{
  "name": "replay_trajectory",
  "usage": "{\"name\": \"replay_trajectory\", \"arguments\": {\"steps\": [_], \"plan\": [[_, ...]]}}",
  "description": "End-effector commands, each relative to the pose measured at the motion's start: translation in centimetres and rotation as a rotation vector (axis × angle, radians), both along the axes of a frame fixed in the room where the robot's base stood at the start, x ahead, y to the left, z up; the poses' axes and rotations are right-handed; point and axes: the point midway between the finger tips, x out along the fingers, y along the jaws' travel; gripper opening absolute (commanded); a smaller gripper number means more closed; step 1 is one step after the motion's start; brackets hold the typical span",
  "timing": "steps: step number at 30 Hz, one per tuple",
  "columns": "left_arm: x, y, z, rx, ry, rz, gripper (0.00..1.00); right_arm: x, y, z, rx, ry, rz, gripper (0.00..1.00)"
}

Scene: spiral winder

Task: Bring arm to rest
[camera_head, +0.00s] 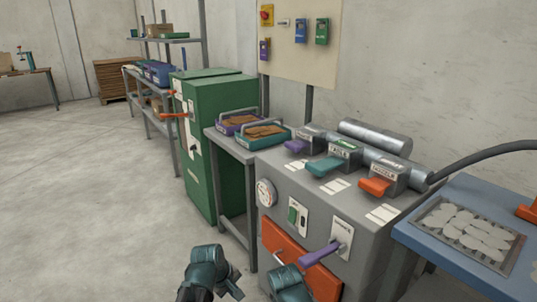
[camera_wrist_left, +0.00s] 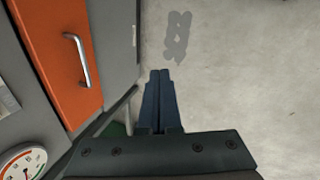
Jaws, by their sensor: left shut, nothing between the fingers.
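My left gripper (camera_wrist_left: 160,78) shows in the left wrist view with its two dark blue fingers together and nothing between them. It is over the bare concrete floor (camera_wrist_left: 235,70), beside the front of the grey machine (camera_wrist_left: 118,40). In the head view, teal and dark parts of my arms come in at the bottom, in front of the machine. The fingertips cannot be made out there.
The grey machine has an orange drawer (camera_head: 305,262), a purple lever (camera_head: 320,254) and a gauge (camera_head: 266,193). A green cabinet (camera_head: 225,140) stands left of it, and a blue table (camera_head: 460,262) is at the right. The floor at left (camera_head: 90,200) is clear.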

Motion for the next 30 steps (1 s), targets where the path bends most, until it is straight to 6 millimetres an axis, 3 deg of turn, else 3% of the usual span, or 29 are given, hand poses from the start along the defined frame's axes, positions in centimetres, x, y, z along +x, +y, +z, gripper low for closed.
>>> {"name": "replay_trajectory", "arguments": {"steps": [6,16,30], "plan": [[-3.0,4.0,-0.8,0.199,0.003,-0.388,0.00,0.0,0.0,0.0,0.000,0.000,0.000,0.50],[-6.1,7.9,-1.2,0.354,0.053,-0.793,0.00,0.0,0.0,0.0,0.000,0.000,0.000,0.50],[-10.3,-0.9,-1.1,0.417,0.126,-1.066,0.00,0.0,0.0,0.0,0.000,0.000,0.000,0.50]]}}
